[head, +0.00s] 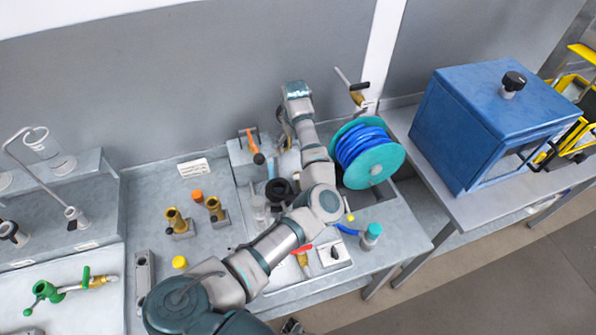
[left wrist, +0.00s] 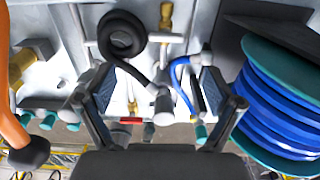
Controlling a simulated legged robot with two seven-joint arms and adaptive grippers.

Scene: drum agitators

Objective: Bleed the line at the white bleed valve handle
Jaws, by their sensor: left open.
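A brass valve (head: 357,98) stands behind the hose reel in the head view, with a pale grey-white lever (head: 343,76) slanting up and left. It may be the bleed valve, but I cannot be sure. In the left wrist view a brass fitting (left wrist: 166,14) with a pale crossbar (left wrist: 165,38) shows at the top centre. I cannot tell whether it is the same valve. My left gripper (left wrist: 158,88) is open, with nothing seen between its fingers. In the head view it is mostly hidden by its own arm, left of the reel. My right gripper is not seen.
A teal reel of blue hose (head: 365,158) stands close right of my left arm. An orange-handled valve (head: 253,145) is left of it. A black hose coil (left wrist: 120,35) lies ahead of the fingers. A red-handled valve (head: 302,252) and a teal-capped part (head: 371,235) sit near the front.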

